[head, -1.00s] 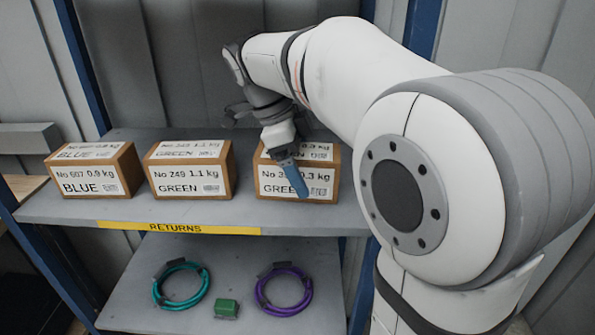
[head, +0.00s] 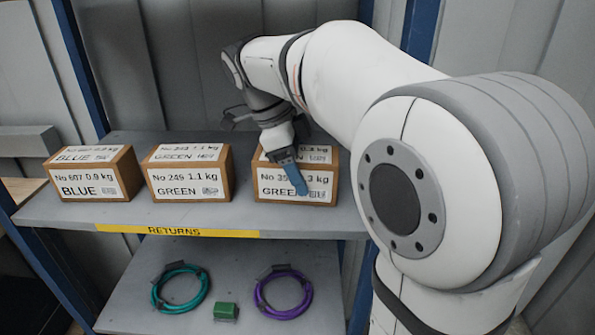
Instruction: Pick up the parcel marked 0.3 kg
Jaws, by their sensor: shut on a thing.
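The parcel marked 0.3 kg (head: 270,190) is a brown box with white labels reading GREEN, at the right of the upper shelf. Part of its number is hidden behind my gripper. My gripper (head: 296,182) reaches down over it from above, with a blue finger lying across the front label. The other finger is hidden behind the box. The gripper is shut on this parcel. The parcel looks upright and still at shelf level; I cannot tell whether its base is clear of the shelf.
On the same shelf (head: 300,222) stand a 1.1 kg GREEN parcel (head: 188,190) and a 0.9 kg BLUE parcel (head: 88,187). A yellow RETURNS strip (head: 178,231) marks the front edge. The lower shelf holds a teal coil (head: 157,297), a green block (head: 226,311) and a purple coil (head: 262,301).

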